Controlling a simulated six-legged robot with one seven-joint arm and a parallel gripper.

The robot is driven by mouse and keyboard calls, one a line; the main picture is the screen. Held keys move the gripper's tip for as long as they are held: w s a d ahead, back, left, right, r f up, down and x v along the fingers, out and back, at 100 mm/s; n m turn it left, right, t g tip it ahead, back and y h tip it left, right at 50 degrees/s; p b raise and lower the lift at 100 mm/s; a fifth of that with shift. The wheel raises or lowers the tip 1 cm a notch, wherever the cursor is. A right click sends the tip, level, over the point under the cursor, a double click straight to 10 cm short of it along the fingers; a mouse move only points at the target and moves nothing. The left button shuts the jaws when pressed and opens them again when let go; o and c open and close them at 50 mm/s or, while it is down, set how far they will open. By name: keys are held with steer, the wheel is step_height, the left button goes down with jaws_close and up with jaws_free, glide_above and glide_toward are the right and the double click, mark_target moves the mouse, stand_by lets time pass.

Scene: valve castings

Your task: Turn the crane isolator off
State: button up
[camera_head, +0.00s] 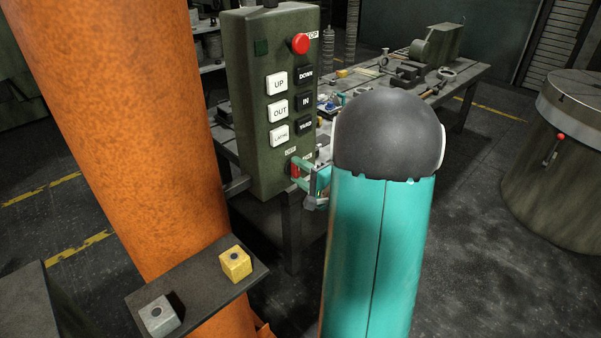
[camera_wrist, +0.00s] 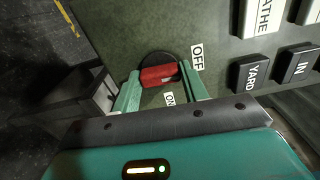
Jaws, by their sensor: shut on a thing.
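The crane isolator is a red knob (camera_wrist: 158,76) on a dark round base, low on the green pendant box (camera_head: 245,110). In the wrist view, an OFF label (camera_wrist: 197,57) is at its upper right and an ON label (camera_wrist: 170,98) just below it. The red bar lies nearly level in that view, its right end nearer OFF. My gripper (camera_wrist: 161,80) is shut on the knob, one green finger at each end. In the head view, my gripper (camera_head: 303,174) meets the box's lower front, and the red knob (camera_head: 295,169) is partly hidden by it.
The box also carries a red stop button (camera_head: 299,44) and several white and black push buttons. An orange column (camera_head: 135,110) stands to the left, with a small shelf (camera_head: 205,293) bearing a yellow and a grey block. A workbench (camera_head: 480,72) is behind.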

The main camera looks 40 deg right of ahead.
steer(key=shift+n, duration=0.3)
steer(key=o, duration=1)
steer(key=shift+s, duration=0.1)
steer(key=s, duration=1.3)
steer(key=shift+s+d, duration=0.2)
steer(key=shift+s, duration=0.1)
